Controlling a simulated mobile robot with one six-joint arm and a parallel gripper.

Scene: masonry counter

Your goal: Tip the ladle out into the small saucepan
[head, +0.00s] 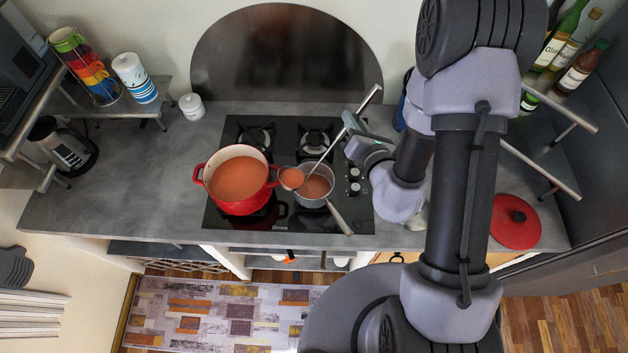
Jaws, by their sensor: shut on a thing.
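My gripper (352,133) is shut on the handle of a metal ladle. The ladle's bowl (291,179) holds orange-red soup and looks about level. It appears between the red pot and the small saucepan, near the saucepan's left rim; its exact height above them is hard to tell. The small grey saucepan (330,201) stands on the front right of the hob, its handle pointing to the lower right. Orange-red soup shows inside it. The large red pot (236,207) stands to its left with the same soup in it. My gripper's fingers are partly hidden by its own body.
The black hob (275,130) has bare burners at the back and knobs on its right. A red lid (515,222) lies on the counter at right. The grey counter left of the hob is mostly clear.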

